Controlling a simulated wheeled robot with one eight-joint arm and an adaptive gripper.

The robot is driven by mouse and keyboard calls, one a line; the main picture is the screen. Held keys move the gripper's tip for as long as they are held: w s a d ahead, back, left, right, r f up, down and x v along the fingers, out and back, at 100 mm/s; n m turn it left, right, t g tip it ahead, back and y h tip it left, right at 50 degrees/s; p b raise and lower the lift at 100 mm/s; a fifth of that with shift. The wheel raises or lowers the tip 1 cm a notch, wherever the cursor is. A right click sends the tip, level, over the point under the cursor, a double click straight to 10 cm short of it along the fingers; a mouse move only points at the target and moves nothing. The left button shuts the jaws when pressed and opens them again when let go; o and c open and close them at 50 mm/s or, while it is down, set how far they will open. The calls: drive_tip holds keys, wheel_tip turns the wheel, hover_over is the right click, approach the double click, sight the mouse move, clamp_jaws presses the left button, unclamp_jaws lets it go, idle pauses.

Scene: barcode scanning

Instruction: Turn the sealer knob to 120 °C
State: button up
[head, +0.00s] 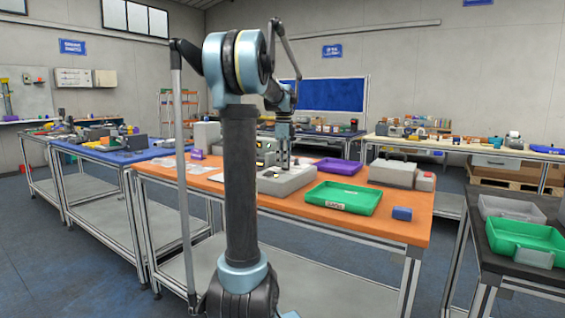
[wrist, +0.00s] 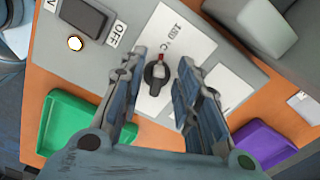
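The sealer (head: 287,183) is a grey box on the orange table, and its top fills much of the wrist view (wrist: 98,62). Its black knob (wrist: 154,76) has a red mark (wrist: 160,57) towards the top of the picture. A white label (wrist: 176,32) beside the knob carries a temperature in °C; its digits are small and hard to read. My gripper (wrist: 163,58) is open, with one finger on each side of the knob. I cannot tell whether the fingers touch it. In the head view, my gripper (head: 282,155) points down over the sealer.
A green tray (head: 341,198), a purple tray (head: 340,166) and a small blue block (head: 402,213) are on the orange table (head: 400,230). A grey machine (head: 392,173) stands at right. A dark switch (wrist: 84,17) and an OFF label (wrist: 117,36) are on the sealer.

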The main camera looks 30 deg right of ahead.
drive_tip(key=shift+c, duration=0.6)
clamp_jaws()
